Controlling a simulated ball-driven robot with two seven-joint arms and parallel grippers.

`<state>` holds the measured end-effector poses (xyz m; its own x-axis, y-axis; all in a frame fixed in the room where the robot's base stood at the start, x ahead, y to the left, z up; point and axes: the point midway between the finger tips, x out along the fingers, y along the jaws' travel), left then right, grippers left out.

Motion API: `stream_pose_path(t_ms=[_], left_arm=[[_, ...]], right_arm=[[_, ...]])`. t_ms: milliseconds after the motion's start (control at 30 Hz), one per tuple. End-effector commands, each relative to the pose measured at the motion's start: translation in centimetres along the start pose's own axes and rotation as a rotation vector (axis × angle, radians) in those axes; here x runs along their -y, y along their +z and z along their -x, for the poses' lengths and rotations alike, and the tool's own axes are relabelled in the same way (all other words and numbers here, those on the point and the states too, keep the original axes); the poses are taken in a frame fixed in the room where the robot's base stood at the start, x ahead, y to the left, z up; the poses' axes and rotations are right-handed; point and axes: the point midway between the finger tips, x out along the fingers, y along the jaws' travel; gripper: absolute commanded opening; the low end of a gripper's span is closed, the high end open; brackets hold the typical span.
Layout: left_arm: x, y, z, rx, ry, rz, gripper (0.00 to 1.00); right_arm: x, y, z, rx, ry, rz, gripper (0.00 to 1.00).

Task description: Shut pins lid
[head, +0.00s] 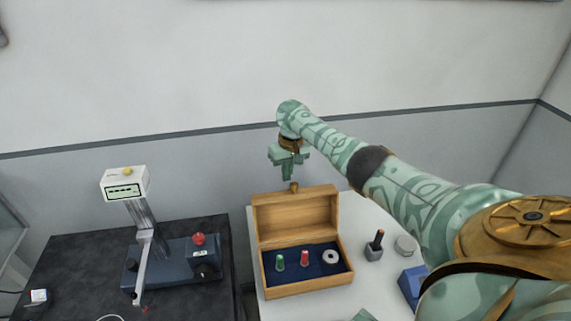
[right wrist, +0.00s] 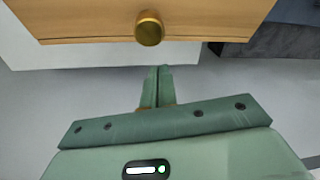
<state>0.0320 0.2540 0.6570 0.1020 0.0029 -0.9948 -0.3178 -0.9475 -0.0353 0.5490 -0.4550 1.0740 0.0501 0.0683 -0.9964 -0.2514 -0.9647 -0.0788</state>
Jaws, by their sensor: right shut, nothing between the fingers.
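The wooden pins box (head: 306,287) stands open on the white table, with its lid (head: 294,218) raised at the back. Inside, on dark blue lining, are a green pin (head: 280,262), a red pin (head: 304,258) and a pale ring (head: 330,257). A brass knob (head: 294,187) is at the lid's top edge. My right gripper (head: 288,178) is shut and empty, above and behind the raised lid near the knob. In the right wrist view the shut fingers (right wrist: 156,72) point toward the lid and knob (right wrist: 149,28), with a visible gap.
Right of the box are a dark holder with a red-tipped tool (head: 375,246), a grey round piece (head: 405,245) and a blue block (head: 412,284). A black table with a gauge device (head: 180,262) stands left. A wall is behind.

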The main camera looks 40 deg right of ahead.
Motion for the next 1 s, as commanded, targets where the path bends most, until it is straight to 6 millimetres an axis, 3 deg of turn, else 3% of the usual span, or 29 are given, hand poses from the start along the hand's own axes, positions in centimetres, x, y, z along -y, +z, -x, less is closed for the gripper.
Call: stream_pose_path(t_ms=[33, 300, 733, 1000], left_arm=[[0.1, -0.5, 1.3, -0.007, -0.001, 0.001, 0.51], [-0.1, -0.7, 2.1, -0.011, 0.001, 0.002, 0.51], [-0.1, -0.6, 2.2, -0.008, 0.001, 0.002, 0.51], [0.0, -0.9, 4.3, -0.01, 0.0, 0.002, 0.51]], right_arm=[[0.0, 0.6, 0.9, 0.001, 0.003, 0.003, 0.0], [0.1, 2.2, 1.1, 0.001, 0.0, 0.001, 0.0], [0.1, 2.4, 1.1, -0.001, 0.001, 0.001, 0.0], [0.2, 2.6, 1.9, -0.047, 0.014, 0.006, 0.0]])
